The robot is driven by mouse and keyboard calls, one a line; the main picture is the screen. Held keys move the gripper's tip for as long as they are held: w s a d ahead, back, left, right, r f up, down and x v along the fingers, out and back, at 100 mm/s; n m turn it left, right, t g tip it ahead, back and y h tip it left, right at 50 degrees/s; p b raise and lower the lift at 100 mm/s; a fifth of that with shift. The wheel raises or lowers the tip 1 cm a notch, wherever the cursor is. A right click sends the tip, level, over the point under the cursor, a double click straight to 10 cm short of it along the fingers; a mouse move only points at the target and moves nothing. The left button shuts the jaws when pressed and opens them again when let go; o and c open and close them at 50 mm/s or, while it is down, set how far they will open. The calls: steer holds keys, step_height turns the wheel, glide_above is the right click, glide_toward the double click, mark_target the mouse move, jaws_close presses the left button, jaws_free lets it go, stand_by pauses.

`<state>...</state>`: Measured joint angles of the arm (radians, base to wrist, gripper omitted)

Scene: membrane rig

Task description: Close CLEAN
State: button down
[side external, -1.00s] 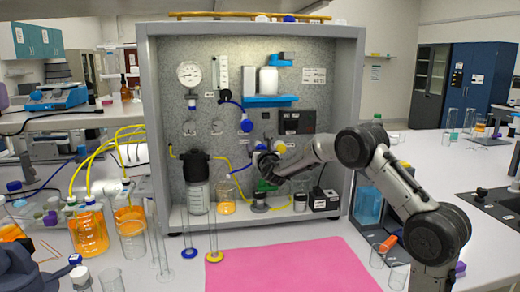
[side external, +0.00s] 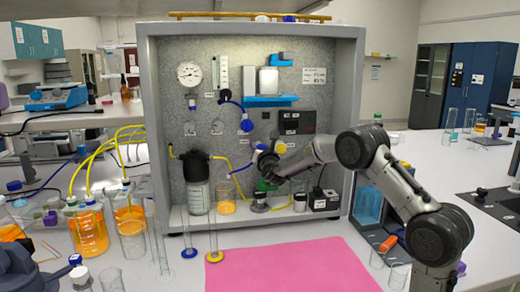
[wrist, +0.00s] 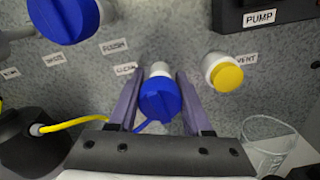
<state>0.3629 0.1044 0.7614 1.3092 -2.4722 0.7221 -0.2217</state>
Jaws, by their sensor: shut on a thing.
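A blue valve knob (wrist: 160,98) with a white collar sits on the grey panel, beside a small label that seems to read CLEAN (wrist: 125,69). My gripper (wrist: 157,82) has its two purple fingers on either side of this knob and is shut on it. In the side external view my gripper (side external: 264,163) is at the panel's lower middle and hides most of the knob. A blue handle part shows just above it. How far the knob is turned is hard to tell.
A yellow VENT knob (wrist: 226,75) is close on the right, and a larger blue knob (wrist: 65,14) is at upper left. A dark-lidded vessel (side external: 196,178) and a beaker (wrist: 268,146) stand below. A pink mat (side external: 290,268) lies clear in front.

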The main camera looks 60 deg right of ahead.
steer(key=shift+m, duration=1)
steer(key=shift+c, duration=1.6)
jaws_free()
steer(key=v, duration=1.4)
steer(key=shift+w+r, duration=0.1)
